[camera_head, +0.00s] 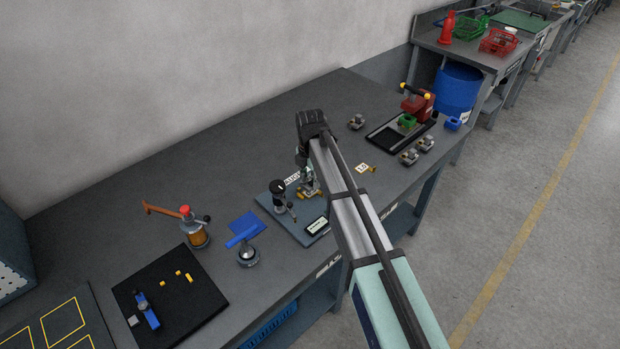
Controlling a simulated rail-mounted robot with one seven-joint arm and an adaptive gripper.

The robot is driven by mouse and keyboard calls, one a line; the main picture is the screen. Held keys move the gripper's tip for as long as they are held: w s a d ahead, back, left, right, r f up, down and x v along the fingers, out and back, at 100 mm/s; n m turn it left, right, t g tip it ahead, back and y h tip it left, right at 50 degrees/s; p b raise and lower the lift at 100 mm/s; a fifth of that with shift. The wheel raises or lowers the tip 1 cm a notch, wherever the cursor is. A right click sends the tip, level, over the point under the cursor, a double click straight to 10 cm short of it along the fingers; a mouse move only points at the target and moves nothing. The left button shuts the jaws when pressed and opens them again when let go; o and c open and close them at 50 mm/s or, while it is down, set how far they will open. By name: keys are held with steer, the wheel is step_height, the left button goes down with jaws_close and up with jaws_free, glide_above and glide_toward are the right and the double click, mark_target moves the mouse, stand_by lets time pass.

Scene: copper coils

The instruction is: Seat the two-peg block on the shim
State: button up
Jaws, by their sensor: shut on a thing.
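My gripper (308,177) points down over the blue-grey fixture plate (277,205), at the plate's far right. It is shut on a small piece that I take to be the two-peg block; the fingers and arm largely hide it. Small brass-coloured parts (317,194) show right at and below the fingertips. I cannot tell which of them is the shim, or whether the held piece touches it.
A dial gauge stand (282,200) and a small display (316,226) stand close left and front of my gripper. Grey blocks (409,157) and a red press (417,104) are at right. A black mat (203,303) lies at left.

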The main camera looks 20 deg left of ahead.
steer(key=shift+f+b, duration=0.5)
steer(key=shift+f, duration=1.15)
stand_by(1.8)
steer(key=o, duration=1.3)
steer(key=shift+o, duration=0.5)
steer(key=shift+o, duration=1.4)
steer(key=shift+r, duration=0.1)
steer(key=shift+r+p, duration=1.85)
steer(key=shift+r, duration=1.6)
